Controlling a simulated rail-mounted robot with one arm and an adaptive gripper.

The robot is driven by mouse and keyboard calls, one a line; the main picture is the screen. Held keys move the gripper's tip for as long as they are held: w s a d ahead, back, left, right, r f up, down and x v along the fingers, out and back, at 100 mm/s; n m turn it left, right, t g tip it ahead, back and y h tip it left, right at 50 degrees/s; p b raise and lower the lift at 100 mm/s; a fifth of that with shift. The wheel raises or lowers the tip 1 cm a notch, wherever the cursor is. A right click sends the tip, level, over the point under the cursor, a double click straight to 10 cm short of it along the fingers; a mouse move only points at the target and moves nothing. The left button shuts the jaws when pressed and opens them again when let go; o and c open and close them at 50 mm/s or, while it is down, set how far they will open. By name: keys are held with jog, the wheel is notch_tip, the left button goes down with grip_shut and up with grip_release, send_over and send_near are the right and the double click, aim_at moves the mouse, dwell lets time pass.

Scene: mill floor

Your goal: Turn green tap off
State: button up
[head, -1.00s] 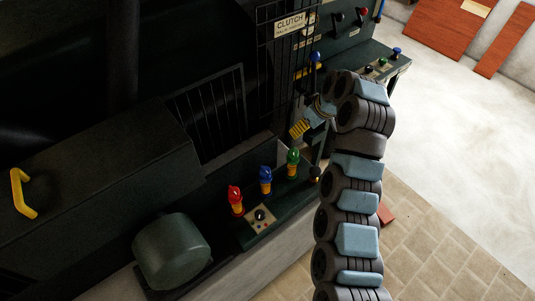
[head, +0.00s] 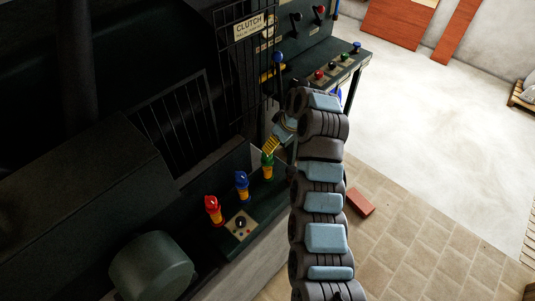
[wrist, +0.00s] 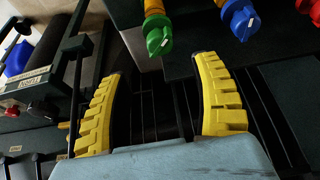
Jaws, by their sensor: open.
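The green tap (head: 267,166) stands at the far end of a row of three taps on a dark ledge. In the wrist view the green tap's handle (wrist: 158,38) shows a pale mark and sits on a yellow-orange stem. My gripper (head: 271,146) is just above and close to the green tap in the head view. In the wrist view my gripper (wrist: 158,66) is open, its yellow fingers wide apart and empty. The green handle lies just past the fingertips, roughly between them in the picture. I see no contact.
The blue tap (head: 242,184) and red tap (head: 213,210) stand beside the green one. A small switch plate (head: 240,225) is in front. A barred guard (head: 245,70) rises behind my gripper. A button console (head: 340,70) stands beyond; a red brick (head: 360,202) lies on the floor.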

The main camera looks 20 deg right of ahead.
aim_at(267, 156)
jog(key=shift+p+x, duration=0.3)
jog(key=shift+x, duration=4.4)
jog(key=shift+c, duration=0.3)
grip_shut()
